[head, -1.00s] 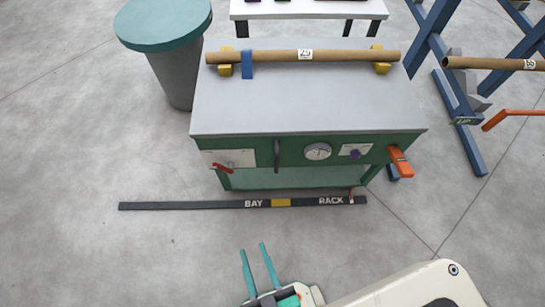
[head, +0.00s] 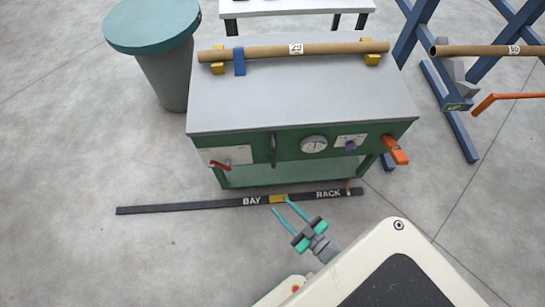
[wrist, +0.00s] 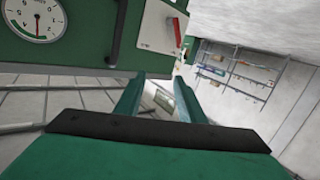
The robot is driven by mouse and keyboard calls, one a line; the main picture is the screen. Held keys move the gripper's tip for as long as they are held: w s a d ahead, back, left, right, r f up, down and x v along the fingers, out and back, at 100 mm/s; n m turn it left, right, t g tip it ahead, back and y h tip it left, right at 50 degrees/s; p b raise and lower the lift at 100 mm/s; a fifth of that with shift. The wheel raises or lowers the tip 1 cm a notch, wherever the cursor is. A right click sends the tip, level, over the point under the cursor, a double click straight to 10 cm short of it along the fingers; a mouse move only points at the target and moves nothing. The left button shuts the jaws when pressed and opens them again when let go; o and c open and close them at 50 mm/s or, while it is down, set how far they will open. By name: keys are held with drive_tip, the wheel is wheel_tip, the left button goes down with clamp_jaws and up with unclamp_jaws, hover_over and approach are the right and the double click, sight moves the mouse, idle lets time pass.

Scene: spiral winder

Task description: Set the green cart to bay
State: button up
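The green cart (head: 240,172) has a grey top (head: 270,100) and stands behind a dark floor rail (head: 180,208) lettered BAY and RACK, with a yellow mark between the words. A small brownish pointer (head: 348,187) stands at the RACK end. The cart's front carries a dark upright handle (head: 274,150), a dial (head: 314,145), a red lever (head: 220,164) and an orange lever (head: 396,150). My gripper (head: 281,204) is open and empty, its teal fingers apart in front of the cart near the yellow mark. The wrist view shows the dial (wrist: 33,18), handle (wrist: 117,32) and red lever (wrist: 177,30) beyond the fingers.
A cardboard tube (head: 330,49) marked 29 lies on yellow and blue supports on the cart. A teal-topped drum (head: 155,30) stands at left. A blue rack (head: 450,110) with another tube (head: 480,50) and an orange bar stands at right. The floor in front is clear.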

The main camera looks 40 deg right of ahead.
drive_tip(key=m+t, duration=0.1)
drive_tip(key=m, duration=0.1)
approach(275, 159)
drive_tip(key=shift+h, duration=0.4)
drive_tip(key=w, duration=1.1)
drive_tip(key=shift+a+f, duration=0.3)
clamp_jaws()
drive_tip(key=shift+w, duration=0.1)
